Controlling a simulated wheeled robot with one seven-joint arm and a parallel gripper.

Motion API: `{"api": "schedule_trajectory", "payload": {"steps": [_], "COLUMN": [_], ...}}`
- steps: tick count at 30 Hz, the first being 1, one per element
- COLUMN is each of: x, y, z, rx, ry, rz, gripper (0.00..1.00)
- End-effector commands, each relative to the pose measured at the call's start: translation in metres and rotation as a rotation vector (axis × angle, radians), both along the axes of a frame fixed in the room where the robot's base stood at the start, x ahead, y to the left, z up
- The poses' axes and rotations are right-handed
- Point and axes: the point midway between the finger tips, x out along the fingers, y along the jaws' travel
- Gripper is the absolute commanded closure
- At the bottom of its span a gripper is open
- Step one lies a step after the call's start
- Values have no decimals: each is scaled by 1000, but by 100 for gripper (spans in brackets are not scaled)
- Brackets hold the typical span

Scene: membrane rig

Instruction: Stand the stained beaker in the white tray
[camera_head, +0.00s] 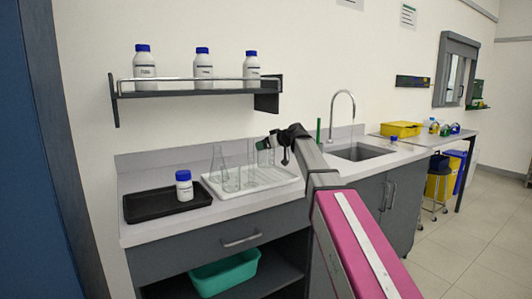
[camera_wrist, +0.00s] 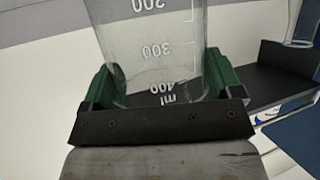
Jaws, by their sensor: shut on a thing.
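My gripper (camera_head: 268,143) is above the right part of the white tray (camera_head: 272,186) in the head view. In the wrist view its green fingers are shut on a clear glass beaker (camera_wrist: 155,50) with white volume marks. I cannot make out a stain on this beaker. In the head view the held beaker is small and partly behind my gripper, and I cannot tell whether its base touches the tray. The tray also holds a conical flask (camera_head: 217,166), a low beaker (camera_head: 231,181) and a tall glass vessel (camera_head: 251,161).
A black tray (camera_head: 150,207) with a blue-capped bottle (camera_head: 184,186) lies left of the white tray. A wall shelf (camera_head: 190,91) with several bottles hangs above. A tap (camera_head: 343,105) and sink (camera_head: 360,152) are to the right. A teal tub (camera_head: 225,272) sits below.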

Motion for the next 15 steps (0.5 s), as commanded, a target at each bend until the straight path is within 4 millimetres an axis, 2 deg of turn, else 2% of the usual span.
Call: {"api": "schedule_trajectory", "payload": {"steps": [6, 15], "x": [-1, 0], "y": [0, 0], "z": [-28, -30], "rx": [1, 1], "ry": [1, 0], "rz": [0, 0], "gripper": [55, 55]}}
